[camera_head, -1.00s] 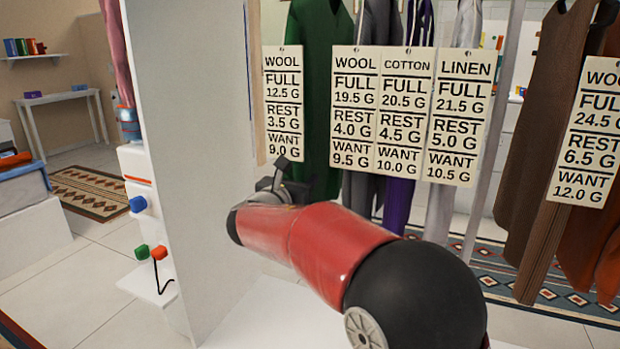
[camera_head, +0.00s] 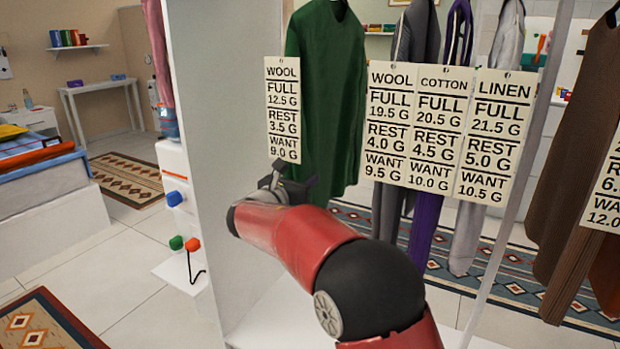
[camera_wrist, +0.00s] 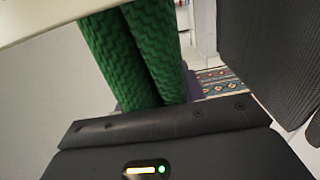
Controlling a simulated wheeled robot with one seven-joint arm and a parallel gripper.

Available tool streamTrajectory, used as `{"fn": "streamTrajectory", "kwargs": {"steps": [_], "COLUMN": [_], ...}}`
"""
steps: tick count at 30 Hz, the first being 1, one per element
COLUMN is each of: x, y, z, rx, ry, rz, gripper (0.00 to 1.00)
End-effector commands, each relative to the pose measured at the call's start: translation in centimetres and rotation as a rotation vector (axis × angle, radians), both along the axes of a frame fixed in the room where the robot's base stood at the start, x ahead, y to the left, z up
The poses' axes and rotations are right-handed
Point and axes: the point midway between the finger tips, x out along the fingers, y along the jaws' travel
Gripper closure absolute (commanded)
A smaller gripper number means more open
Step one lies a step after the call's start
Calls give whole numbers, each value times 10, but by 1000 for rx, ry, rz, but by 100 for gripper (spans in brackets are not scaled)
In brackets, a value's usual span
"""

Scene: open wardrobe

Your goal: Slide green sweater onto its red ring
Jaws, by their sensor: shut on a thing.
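The green sweater (camera_head: 325,95) hangs at the left end of the row in the head view, close to the white wardrobe side panel. Its wool tag (camera_head: 282,110) hangs in front of its left edge. My gripper (camera_head: 297,183) is at the sweater's lower left, just below the tag, shut on the sweater; the fingertips are hard to make out. In the wrist view, the knitted green sweater (camera_wrist: 130,55) rises directly beyond the dark gripper body (camera_wrist: 165,130). I see no red ring.
The white side panel (camera_head: 225,150) stands close left of my gripper. Grey (camera_head: 415,40), purple and pale garments with tags hang to the right, with a gap beside the sweater. A brown garment (camera_head: 590,130) hangs farther right, beyond a thin upright edge.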

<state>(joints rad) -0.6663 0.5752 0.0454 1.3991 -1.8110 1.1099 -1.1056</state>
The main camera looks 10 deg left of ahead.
Motion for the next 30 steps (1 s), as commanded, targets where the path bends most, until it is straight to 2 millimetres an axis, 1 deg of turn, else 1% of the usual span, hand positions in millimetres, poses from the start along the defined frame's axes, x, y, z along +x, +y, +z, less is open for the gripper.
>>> {"fn": "streamTrajectory", "kwargs": {"steps": [3, 30], "x": [3, 28], "y": [10, 78], "z": [1, 0], "rx": [-2, -1], "ry": [0, -2], "rz": [2, 1], "gripper": [100, 100]}}
